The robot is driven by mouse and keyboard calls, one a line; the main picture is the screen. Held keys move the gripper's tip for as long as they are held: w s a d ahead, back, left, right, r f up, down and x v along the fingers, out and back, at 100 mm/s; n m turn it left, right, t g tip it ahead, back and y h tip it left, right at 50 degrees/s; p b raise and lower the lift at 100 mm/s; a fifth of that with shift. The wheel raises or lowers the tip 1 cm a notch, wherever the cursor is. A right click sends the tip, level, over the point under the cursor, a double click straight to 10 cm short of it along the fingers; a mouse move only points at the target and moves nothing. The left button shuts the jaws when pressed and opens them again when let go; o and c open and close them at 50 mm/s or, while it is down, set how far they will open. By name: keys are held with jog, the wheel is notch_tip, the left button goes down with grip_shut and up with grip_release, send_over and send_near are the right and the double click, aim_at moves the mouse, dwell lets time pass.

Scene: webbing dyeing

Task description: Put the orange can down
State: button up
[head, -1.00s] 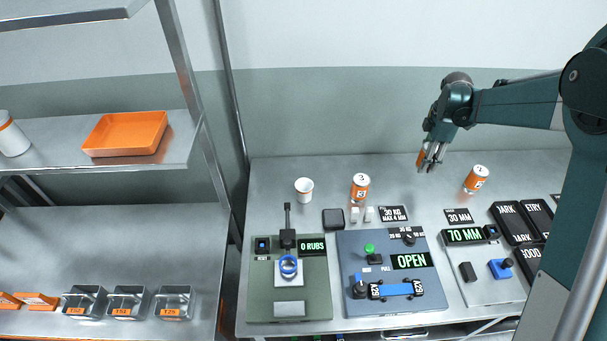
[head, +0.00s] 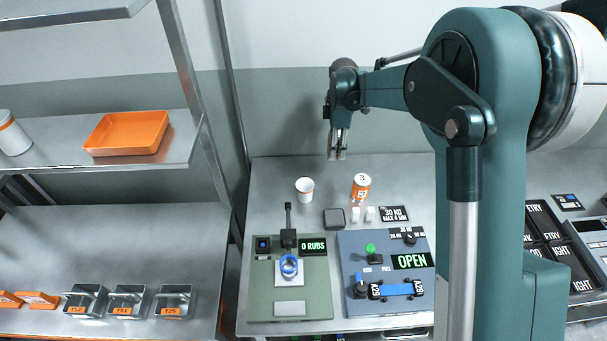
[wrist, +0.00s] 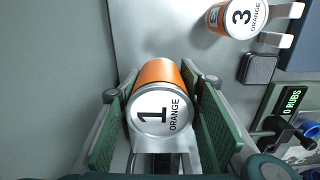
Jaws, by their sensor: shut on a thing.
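My gripper (head: 338,152) is shut on an orange can (wrist: 162,100) with a white lid reading "1 ORANGE". The can lies between the two green finger pads in the wrist view. In the head view the gripper hangs, fingers down, above the back of the steel table (head: 270,172), apart from it. The fingers mostly hide the held can there. A second can (head: 361,187), marked 3, stands upright on the table to the right of and below the gripper; its "3 ORANGE" lid also shows in the wrist view (wrist: 240,15).
A white cup (head: 304,190) stands left of can 3. A dark square block (head: 334,218) and small white blocks (head: 363,214) sit in front. Green (head: 262,305) and blue (head: 350,245) device panels fill the table front. The back left is bare. My arm hides the right side.

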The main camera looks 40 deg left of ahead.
send_over(303, 174)
jog(key=shift+w, duration=0.15)
jog(key=shift+f, duration=0.1)
jog(key=shift+f, duration=3)
jog(key=shift+f, duration=1.85)
jog(key=shift+f, duration=0.2)
jog(key=o, duration=1.1)
